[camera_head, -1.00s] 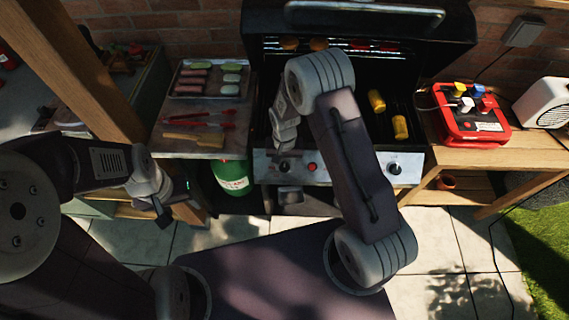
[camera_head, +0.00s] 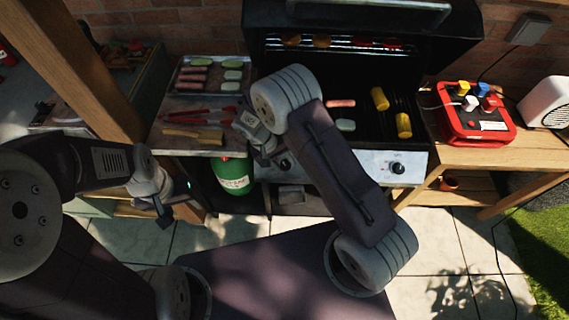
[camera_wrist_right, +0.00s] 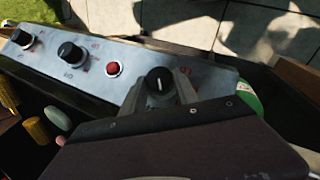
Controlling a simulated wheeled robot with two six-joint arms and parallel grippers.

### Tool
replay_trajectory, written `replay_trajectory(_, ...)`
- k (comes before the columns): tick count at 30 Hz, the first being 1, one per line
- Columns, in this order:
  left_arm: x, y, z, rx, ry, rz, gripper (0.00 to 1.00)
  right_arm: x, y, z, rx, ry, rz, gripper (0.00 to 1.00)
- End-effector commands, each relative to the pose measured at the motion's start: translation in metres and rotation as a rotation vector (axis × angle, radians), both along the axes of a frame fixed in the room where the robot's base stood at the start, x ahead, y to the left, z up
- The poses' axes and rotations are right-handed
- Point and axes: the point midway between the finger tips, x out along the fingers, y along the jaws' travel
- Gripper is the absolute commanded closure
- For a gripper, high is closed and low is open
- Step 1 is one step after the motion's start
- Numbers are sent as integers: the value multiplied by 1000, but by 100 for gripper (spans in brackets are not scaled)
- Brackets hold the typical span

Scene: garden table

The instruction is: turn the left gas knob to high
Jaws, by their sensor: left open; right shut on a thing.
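The left gas knob (camera_wrist_right: 158,80) is black with a white pointer line and sits on the grill's silver front panel (camera_wrist_right: 135,58) in the right wrist view. My right gripper (camera_wrist_right: 162,88) is shut on it, one finger on each side. In the head view my right gripper (camera_head: 266,157) is at the panel's left end, and the arm hides part of the panel. A red button (camera_wrist_right: 113,68) and two more black knobs, a middle one (camera_wrist_right: 70,52) and a far one (camera_wrist_right: 22,37), lie along the panel. My left gripper (camera_head: 165,207) is open and empty at lower left.
The open grill (camera_head: 375,60) holds corn (camera_head: 380,98) and other food. A tray (camera_head: 178,88) of food and red tongs lie on the left side table. A green gas bottle (camera_head: 232,176) stands below. A red box (camera_head: 476,118) is on the right table.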

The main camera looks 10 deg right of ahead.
Motion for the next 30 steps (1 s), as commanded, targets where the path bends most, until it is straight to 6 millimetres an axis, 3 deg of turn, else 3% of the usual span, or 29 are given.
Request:
replay_trajectory(15, 0, 0, -27, 0, 0, 0, 42, -2, 5, -4, -279, 82, 291, 100)
replay_trajectory(30, 0, 0, -33, 0, 0, 0, 42, -2, 6, -3, -373, 109, 389, 100)
